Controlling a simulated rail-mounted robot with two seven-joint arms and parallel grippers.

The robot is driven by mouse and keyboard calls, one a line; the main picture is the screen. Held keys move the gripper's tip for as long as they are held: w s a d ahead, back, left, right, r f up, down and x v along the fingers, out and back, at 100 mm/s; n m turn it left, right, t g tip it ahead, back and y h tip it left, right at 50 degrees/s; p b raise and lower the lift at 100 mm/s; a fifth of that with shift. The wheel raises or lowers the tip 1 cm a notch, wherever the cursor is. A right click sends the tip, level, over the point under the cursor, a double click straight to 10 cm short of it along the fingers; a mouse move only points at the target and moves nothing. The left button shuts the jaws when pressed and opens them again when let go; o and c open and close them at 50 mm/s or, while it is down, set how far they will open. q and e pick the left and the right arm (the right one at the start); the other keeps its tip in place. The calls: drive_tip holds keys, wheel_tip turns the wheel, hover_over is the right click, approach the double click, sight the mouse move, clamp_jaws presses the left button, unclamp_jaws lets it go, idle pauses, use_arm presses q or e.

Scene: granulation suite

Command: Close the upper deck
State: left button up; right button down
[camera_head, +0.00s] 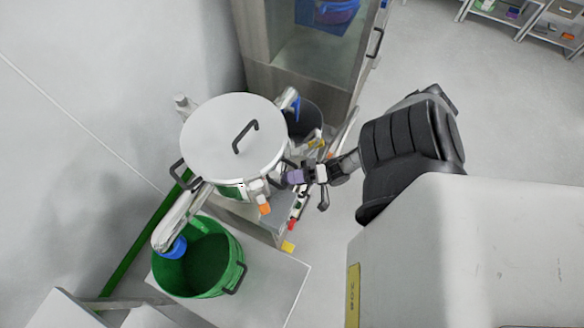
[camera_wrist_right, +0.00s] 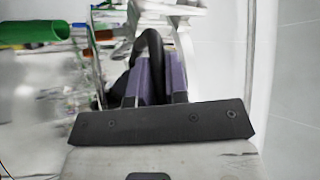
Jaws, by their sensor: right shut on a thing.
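The upper deck is the round white drum top (camera_head: 210,150) of the machine, with a black bar handle (camera_head: 245,135) on top and a black side handle (camera_head: 178,170) at its left. My right gripper (camera_head: 297,176), with purple fingers, is at the drum's lower right edge, shut on a black loop handle there. The right wrist view shows this black loop handle (camera_wrist_right: 150,42) between the purple fingers (camera_wrist_right: 160,78). Whether the deck sits fully down on the part below cannot be told. My left gripper is out of view.
A green bin (camera_head: 238,250) stands below a white spout with a blue end (camera_head: 175,248). A dark bucket (camera_head: 305,118) is behind the drum at right. A glass-fronted cabinet (camera_head: 310,60) stands at the back. Open floor (camera_head: 460,75) lies at right.

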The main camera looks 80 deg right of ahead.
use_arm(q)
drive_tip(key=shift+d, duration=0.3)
use_arm(e)
drive_tip(key=shift+d, duration=0.2)
drive_tip(key=c, duration=1.1)
unclamp_jaws()
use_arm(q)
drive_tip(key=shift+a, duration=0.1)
use_arm(e)
drive_tip(key=shift+s, duration=0.1)
drive_tip(key=shift+s+d+f, duration=0.15)
drive_tip(key=shift+s+f, duration=0.1)
drive_tip(key=shift+s, duration=0.1)
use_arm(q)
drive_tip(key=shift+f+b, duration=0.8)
use_arm(e)
drive_tip(key=v, duration=1.2)
drive_tip(key=shift+s+d+f, duration=0.1)
drive_tip(key=shift+s+d, duration=0.1)
drive_tip(key=shift+s, duration=0.15)
